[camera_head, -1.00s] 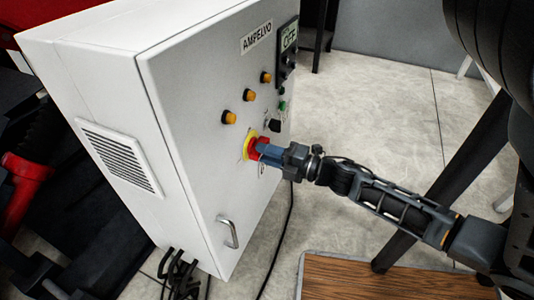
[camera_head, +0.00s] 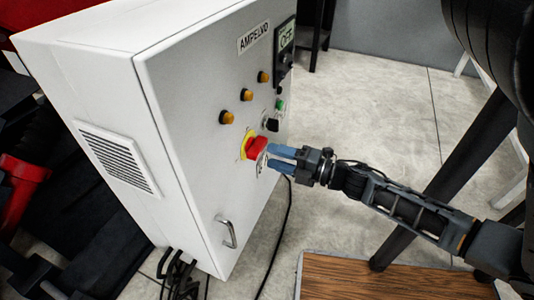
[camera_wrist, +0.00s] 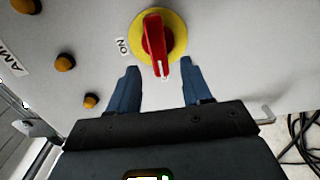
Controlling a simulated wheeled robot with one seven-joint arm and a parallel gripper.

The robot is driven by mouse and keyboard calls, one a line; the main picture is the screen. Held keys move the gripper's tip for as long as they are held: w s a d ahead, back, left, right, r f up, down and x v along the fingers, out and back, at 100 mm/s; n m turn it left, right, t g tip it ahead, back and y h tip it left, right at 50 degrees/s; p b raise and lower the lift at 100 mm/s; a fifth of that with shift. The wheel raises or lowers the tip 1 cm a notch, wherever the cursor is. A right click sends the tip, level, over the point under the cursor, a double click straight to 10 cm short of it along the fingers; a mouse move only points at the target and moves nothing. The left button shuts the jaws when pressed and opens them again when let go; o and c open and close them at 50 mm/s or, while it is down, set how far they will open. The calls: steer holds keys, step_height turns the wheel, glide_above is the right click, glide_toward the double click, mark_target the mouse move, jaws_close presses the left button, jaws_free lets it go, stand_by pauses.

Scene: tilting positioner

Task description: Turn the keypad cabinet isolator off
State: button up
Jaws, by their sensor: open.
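The isolator is a red rotary handle (camera_head: 256,147) on a yellow disc, on the front of the white keypad cabinet (camera_head: 185,120). The wrist view shows the handle (camera_wrist: 154,40) with its white pointer line aimed down the picture, about a quarter turn from the ON label (camera_wrist: 123,46) on the left. My gripper (camera_head: 270,156) is open and empty, just in front of the handle. In the wrist view its blue fingers (camera_wrist: 160,68) stand apart, below the disc and on either side of the pointer's line. The cabinet's display (camera_head: 287,36) reads OFF.
Several amber lamps (camera_head: 246,95), a green button (camera_head: 281,105) and a black switch (camera_head: 272,125) are near the isolator. A door handle (camera_head: 227,233) sticks out below. A wooden tabletop (camera_head: 350,275) is at the bottom. Black cables (camera_head: 180,275) hang at the cabinet's foot.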

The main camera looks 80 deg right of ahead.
steer(key=v, duration=0.4)
stand_by(0.5)
steer(key=s+a+r+m+g+y, duration=0.1)
steer(key=a+r+m, duration=0.35)
steer(key=a, duration=0.55)
steer(key=a+r+m+g+y, duration=0.15)
steer(key=a+r+m, duration=0.35)
steer(key=a, duration=0.5)
steer(key=s+a+r+m+y, duration=0.1)
steer(key=a+r+m+y, duration=0.15)
steer(key=a+m, duration=0.5)
step_height(320, 180, up, 16)
steer(key=a+n+h+p, duration=0.1)
steer(key=p, duration=1.6)
steer(key=shift+a+n, duration=0.2)
steer(key=shift+n, duration=0.1)
steer(key=shift+w+f, duration=0.15)
steer(key=shift+c, duration=0.5)
